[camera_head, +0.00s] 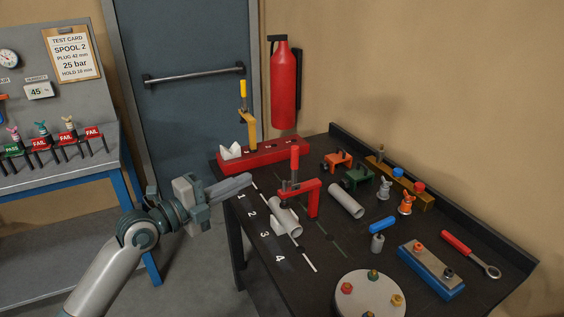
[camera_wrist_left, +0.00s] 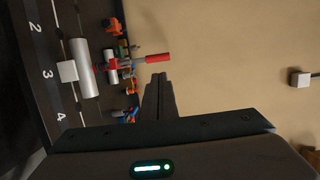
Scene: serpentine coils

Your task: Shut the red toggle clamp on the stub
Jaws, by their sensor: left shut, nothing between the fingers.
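The red toggle clamp (camera_head: 313,197) stands on the dark bench with its handle (camera_head: 294,165) upright. Its red arm reaches left over the end of a grey pipe stub (camera_head: 286,222), which lies beside a white block (camera_head: 278,226). Whether the clamp touches the stub I cannot tell. In the left wrist view the red handle (camera_wrist_left: 157,58) sticks out toward the right, with the stub (camera_wrist_left: 86,68) to its left. My left gripper (camera_head: 248,180) is shut and empty, left of the clamp at the bench's left edge; its fingers also show in the left wrist view (camera_wrist_left: 158,90). My right gripper is not in view.
Another grey pipe (camera_head: 346,201) lies right of the clamp. Orange and green clamps (camera_head: 357,178), fittings and a round plate (camera_head: 369,296) crowd the right and front. Open air lies between gripper and clamp.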

